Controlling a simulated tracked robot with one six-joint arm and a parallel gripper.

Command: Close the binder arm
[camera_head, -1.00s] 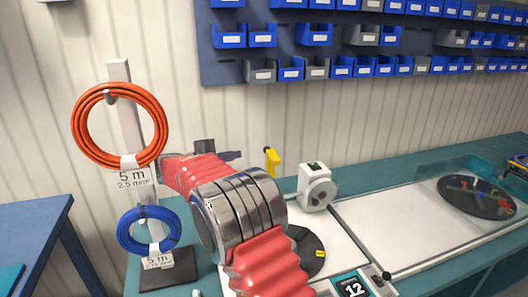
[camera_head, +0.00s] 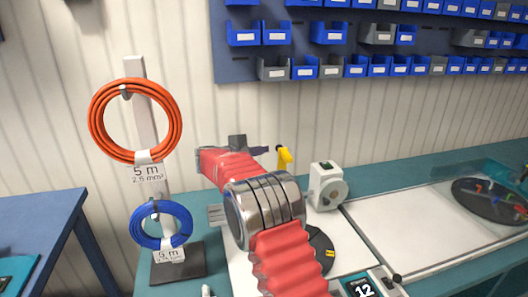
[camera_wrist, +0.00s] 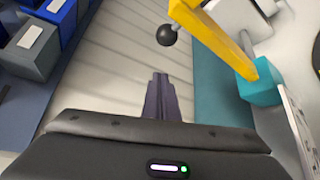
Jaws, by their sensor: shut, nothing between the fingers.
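The binder arm is a yellow bar (camera_wrist: 222,42) with a black ball knob (camera_wrist: 166,35), running from the top centre of the wrist view down right to a teal block (camera_wrist: 261,86). In the head view the yellow arm (camera_head: 284,158) stands up behind my arm, left of a white device; its lower part is hidden. In the head view my gripper (camera_head: 262,150) points right, just left of the yellow arm.
A stand with an orange cable coil (camera_head: 174,125) and a blue coil (camera_head: 183,225) is at the left. The white device (camera_head: 327,186) is right of the yellow arm. A display (camera_head: 362,289) reads 12. Blue and grey bins hang on the wall.

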